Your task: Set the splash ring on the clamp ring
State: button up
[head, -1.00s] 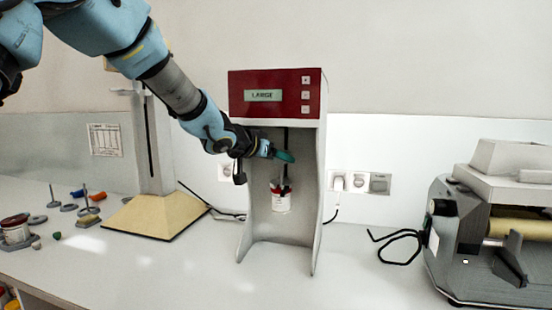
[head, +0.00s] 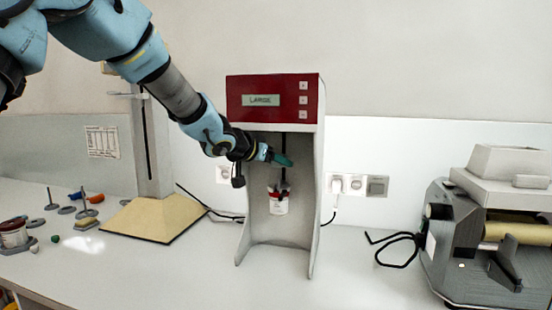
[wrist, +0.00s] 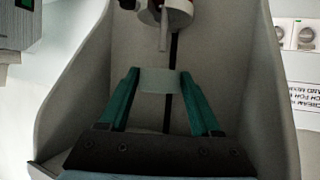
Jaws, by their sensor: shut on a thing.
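My gripper (head: 283,160) is inside the open bay of the mixer (head: 274,98), with its teal fingers above a white jar (head: 278,206). In the wrist view the fingers (wrist: 160,92) are shut on a small pale grey piece, which I take as the splash ring (wrist: 159,80). Only its near face shows, so its full shape is hidden. Red and dark parts (head: 278,190) show at the jar's top. I cannot tell which of them is the clamp ring.
The mixer's side walls (head: 316,205) stand close around my gripper. A stand with a tan base (head: 155,218) is on the left, with small rings and weights (head: 68,210) beyond it. A grey roller mill (head: 470,250) is at right. The front counter is clear.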

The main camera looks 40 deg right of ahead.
aim_at(275, 192)
jog(key=shift+r+y+p, duration=0.1)
jog(key=shift+y+p, duration=0.3)
jog(key=shift+p, duration=1.35)
jog(key=shift+a+p, duration=0.25)
jog(key=shift+p, duration=0.05)
jog(key=shift+f, duration=0.2)
jog(key=shift+f+b, duration=1.1)
jog(key=shift+f, duration=0.35)
jog(key=shift+f+b, duration=0.45)
jog(key=shift+f, duration=0.2)
jog(key=shift+f+b, duration=0.4)
jog(key=shift+f, duration=0.25)
